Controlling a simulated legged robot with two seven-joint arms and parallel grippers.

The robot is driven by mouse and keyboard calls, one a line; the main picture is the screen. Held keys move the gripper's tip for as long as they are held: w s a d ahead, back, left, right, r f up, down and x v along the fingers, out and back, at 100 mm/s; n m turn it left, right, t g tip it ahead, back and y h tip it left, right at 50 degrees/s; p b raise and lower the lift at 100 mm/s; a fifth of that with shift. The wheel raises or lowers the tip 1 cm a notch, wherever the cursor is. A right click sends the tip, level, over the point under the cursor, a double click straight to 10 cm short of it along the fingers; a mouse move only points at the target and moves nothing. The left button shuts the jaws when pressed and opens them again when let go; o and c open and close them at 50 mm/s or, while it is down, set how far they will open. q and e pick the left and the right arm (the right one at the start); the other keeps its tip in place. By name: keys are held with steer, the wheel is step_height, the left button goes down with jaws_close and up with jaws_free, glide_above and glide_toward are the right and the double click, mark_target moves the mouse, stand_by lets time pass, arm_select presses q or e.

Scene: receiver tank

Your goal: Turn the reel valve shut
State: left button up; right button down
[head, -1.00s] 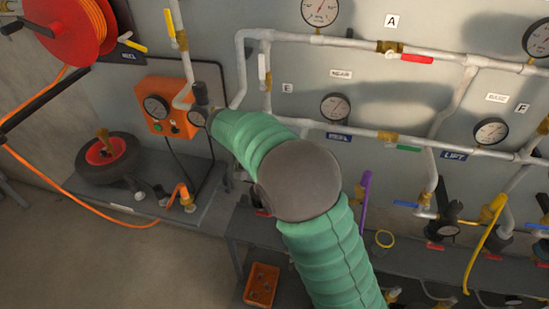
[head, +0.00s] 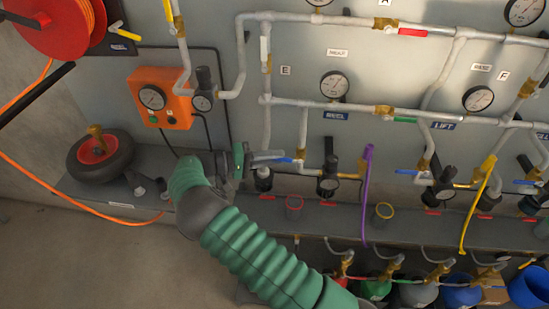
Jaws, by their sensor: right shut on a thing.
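My right gripper (head: 272,157) reaches in from the bottom and points right, low in front of the panel. It is shut on a blue valve lever (head: 287,160), whose end is between its fingers. The lever lies about level, left of a brass fitting and black regulator (head: 327,180) at the foot of a drop pipe. A blue label (head: 336,115) above that pipe is hard to read. The red hose reel (head: 62,25) is at the top left. A yellow lever (head: 168,10) stands upright on a pipe beside it. My left gripper is not in view.
An orange box with a gauge (head: 165,98) is on the wall. A small wheel (head: 100,158) lies on the shelf at left. A purple strip (head: 367,190) and a yellow one (head: 478,205) hang right of my gripper. Blue, red, and green levers line the pipes.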

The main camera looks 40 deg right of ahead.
steer(key=shift+f+n+g+h+b, duration=0.3)
steer(key=shift+f+g+h+b, duration=0.1)
steer(key=shift+f+h+b, duration=0.35)
steer(key=c, duration=1.5)
jaws_free()
steer(key=shift+o, duration=0.6)
steer(key=shift+d, duration=0.1)
steer(key=shift+f, duration=0.1)
